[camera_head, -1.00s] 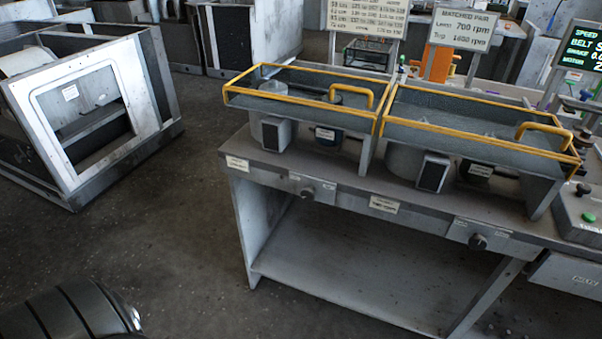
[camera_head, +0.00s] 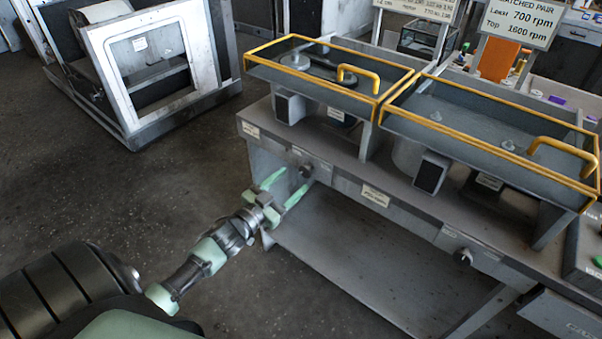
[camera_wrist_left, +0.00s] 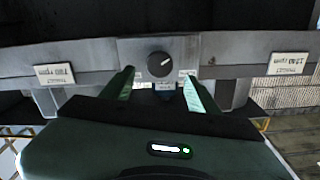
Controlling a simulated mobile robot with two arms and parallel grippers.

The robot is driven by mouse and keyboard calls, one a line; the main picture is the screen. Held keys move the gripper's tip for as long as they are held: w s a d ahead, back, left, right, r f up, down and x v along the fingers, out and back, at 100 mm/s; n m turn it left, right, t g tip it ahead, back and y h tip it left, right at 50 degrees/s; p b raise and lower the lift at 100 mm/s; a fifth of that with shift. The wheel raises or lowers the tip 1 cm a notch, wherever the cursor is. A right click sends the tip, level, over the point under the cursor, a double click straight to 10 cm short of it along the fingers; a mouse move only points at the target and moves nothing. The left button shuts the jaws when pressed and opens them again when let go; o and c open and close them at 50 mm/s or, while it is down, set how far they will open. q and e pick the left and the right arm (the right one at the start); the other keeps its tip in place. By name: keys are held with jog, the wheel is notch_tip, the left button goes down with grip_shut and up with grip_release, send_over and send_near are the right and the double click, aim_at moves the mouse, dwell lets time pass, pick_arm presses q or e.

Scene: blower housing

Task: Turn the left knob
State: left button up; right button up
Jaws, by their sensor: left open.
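The left knob (camera_head: 306,171) is a dark round knob on the front edge of the grey bench (camera_head: 343,183). In the left wrist view the knob (camera_wrist_left: 160,65) shows a pale pointer mark and sits on a grey panel between small labels. My left gripper (camera_head: 286,184) is open, its two green fingers pointing at the knob from the front. In the left wrist view the fingers of the gripper (camera_wrist_left: 160,84) are spread to either side below the knob, with nothing between them; I cannot tell if they touch the panel. My right gripper is not in view.
A second dark knob (camera_head: 462,257) is further right on the bench front. Two yellow-framed guards (camera_head: 330,85) stand on the bench top. A white-framed housing (camera_head: 150,65) stands on the floor at upper left. The floor in front of the bench is clear.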

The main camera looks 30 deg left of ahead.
aim_at(304, 172)
pick_arm(q)
jog(key=w, duration=0.4)
jog(key=shift+w+d, duration=0.15)
jog(key=shift+d, duration=0.1)
jog(key=shift+w+f, duration=0.1)
jog(key=shift+w, duration=0.35)
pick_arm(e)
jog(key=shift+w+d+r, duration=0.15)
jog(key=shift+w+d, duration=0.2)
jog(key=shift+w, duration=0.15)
pick_arm(q)
grip_shut()
